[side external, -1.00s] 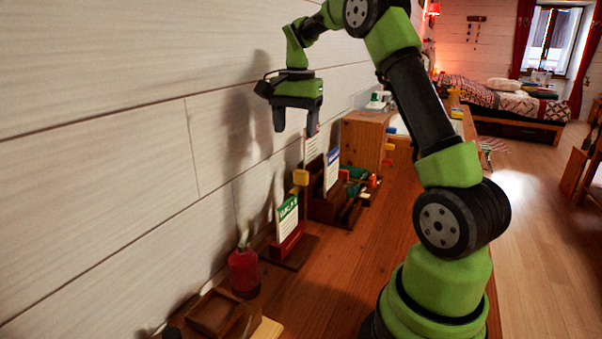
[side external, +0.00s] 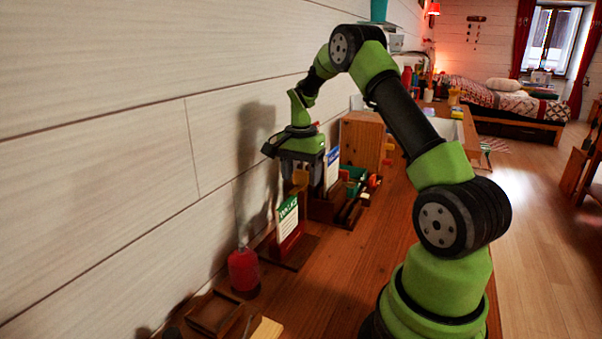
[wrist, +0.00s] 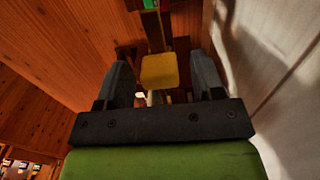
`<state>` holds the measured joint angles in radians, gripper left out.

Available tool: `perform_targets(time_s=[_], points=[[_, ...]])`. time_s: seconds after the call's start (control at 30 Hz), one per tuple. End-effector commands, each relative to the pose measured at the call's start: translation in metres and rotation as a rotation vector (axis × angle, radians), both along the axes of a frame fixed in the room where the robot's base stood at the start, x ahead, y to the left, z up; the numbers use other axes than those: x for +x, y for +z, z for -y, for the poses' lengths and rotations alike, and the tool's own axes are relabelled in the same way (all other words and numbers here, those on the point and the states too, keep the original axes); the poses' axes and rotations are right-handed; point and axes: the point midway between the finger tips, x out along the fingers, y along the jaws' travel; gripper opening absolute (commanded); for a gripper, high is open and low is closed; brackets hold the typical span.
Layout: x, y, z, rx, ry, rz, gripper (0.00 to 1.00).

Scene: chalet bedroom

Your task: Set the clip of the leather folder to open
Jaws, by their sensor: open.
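My gripper (side external: 303,182) is open and points down beside the white wall, over the row of stands on the wooden desk. In the wrist view a yellow block (wrist: 159,71) shows between the two spread fingers of my gripper (wrist: 160,60), with a gap on each side. The yellow block also shows between the fingers in the side view (side external: 300,177). I cannot make out for certain which thing is the leather folder, or its clip. What lies under the yellow block is mostly hidden and dark.
A card with a green top (side external: 288,219) stands in a red holder in front of my gripper. A blue-topped card (side external: 332,167) stands just right of the fingers. A red canister (side external: 243,271) and a wooden box (side external: 362,142) stand nearby. The desk's middle (side external: 345,270) is clear.

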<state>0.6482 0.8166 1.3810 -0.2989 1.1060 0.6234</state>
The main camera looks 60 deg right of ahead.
Motion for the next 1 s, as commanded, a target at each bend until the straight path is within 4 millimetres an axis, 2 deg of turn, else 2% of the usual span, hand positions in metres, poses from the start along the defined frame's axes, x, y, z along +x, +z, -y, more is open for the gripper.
perform_targets(time_s=[0.2,0.47,0.6,0.83,1.0], points=[[0.000,0.000,0.000,0.000,0.000,0.000,0.59],[0.000,0.000,0.000,-0.001,0.001,0.000,0.00],[0.000,0.000,0.003,-0.001,0.000,0.000,0.00],[0.001,0.000,0.031,-0.002,-0.003,0.003,0.00],[0.000,0.001,0.041,-0.004,0.001,0.003,0.00]])
